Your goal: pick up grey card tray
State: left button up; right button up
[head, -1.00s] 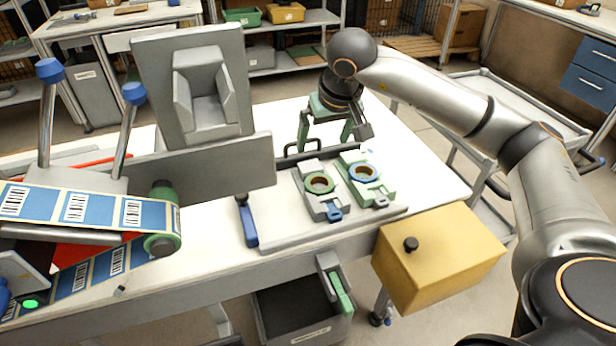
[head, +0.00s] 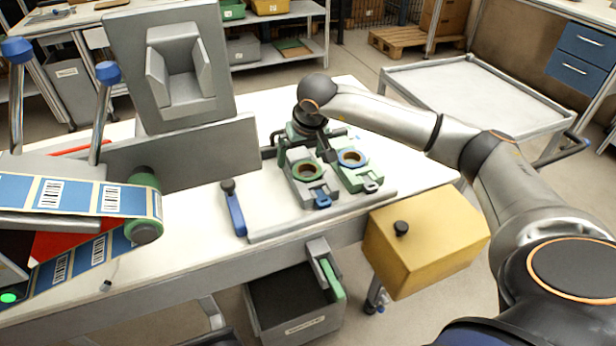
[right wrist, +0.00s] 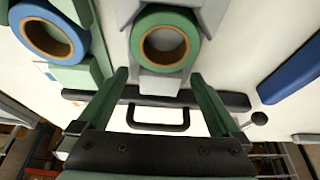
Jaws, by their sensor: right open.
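The grey card tray (head: 298,187) lies on the flat grey board on the table, with a green tape reel (head: 308,170) on it and a blue tab at its front. In the right wrist view the grey tray (right wrist: 160,82) is at top centre under the green reel (right wrist: 166,38). My right gripper (head: 307,156) is at the tray's back end in the head view. In the right wrist view my right gripper (right wrist: 159,76) is open, its green fingers spread either side of the tray's end, nothing held. Contact cannot be told. My left gripper is not in view.
A green tray (head: 362,180) with a blue reel (head: 352,157) stands close to the right. A black handle (right wrist: 158,120) shows between my fingers. A blue-handled tool (head: 234,210) lies left, a yellow box (head: 425,240) front right. A grey upright fixture (head: 180,65) stands back left.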

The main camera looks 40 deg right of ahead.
grip_shut()
dwell(0.8)
